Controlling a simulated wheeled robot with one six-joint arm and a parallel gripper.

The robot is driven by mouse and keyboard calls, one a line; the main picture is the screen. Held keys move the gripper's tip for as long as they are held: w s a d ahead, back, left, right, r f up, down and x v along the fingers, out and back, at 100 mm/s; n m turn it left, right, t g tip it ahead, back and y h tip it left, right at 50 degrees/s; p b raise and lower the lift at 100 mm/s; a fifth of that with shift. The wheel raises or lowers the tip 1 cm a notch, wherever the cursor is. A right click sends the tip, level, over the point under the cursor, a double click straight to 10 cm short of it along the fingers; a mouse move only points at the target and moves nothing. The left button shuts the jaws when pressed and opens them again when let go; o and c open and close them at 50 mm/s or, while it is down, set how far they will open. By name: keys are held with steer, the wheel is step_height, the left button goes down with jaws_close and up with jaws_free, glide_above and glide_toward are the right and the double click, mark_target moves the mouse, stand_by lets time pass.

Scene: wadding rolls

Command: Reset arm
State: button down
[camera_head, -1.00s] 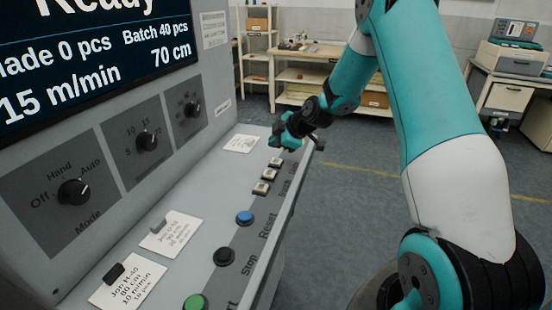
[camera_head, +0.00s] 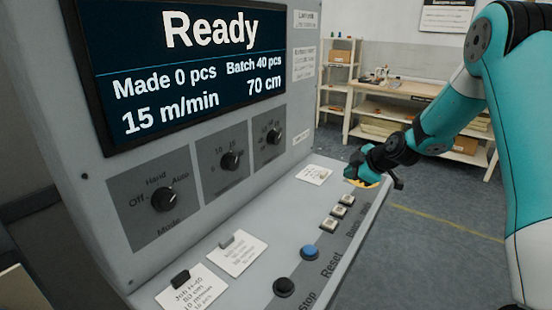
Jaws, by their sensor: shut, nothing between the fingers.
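My gripper (camera_head: 372,182) is at the end of my teal and white arm, above the far right end of the sloped control panel (camera_head: 262,232). It is small in view; its fingers are shut and I see nothing held in them. A blue Reset button (camera_head: 310,252) and a black Stop button (camera_head: 285,287) are on the panel, nearer than the gripper. The display (camera_head: 190,75) reads Ready, Made 0 pcs, Batch 40 pcs, 15 m/min and 70 cm.
Three black knobs show on the machine face, with the Mode knob (camera_head: 163,199) turned toward Auto. Paper cards (camera_head: 192,288) with black and grey clips lie on the panel. A wooden workbench (camera_head: 400,90) and shelf stand behind. Grey floor right of the panel is clear.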

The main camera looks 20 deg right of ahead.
steer(key=s+a+r+m+g+y, duration=0.1)
steer(key=s+a+r, duration=0.2)
steer(key=s+a, duration=0.3)
steer(key=s+a+r+m+g, duration=0.1)
steer(key=s+a+r+g, duration=0.2)
steer(key=a, duration=0.4)
steer(key=s+a+r+y, duration=0.1)
steer(key=s+a+r, duration=0.35)
steer(key=a, duration=0.25)
steer(key=s+a+r+m+g, duration=0.1)
steer(key=s+a+m+g, duration=0.1)
steer(key=s, duration=0.9)
steer(key=s+a+r+m+g+h, duration=0.1)
steer(key=s+a, duration=0.3)
steer(key=s, duration=0.7)
steer(key=shift+r+m+g, duration=0.35)
steer(key=shift+m+g, duration=0.05)
steer(key=shift+g, duration=0.4)
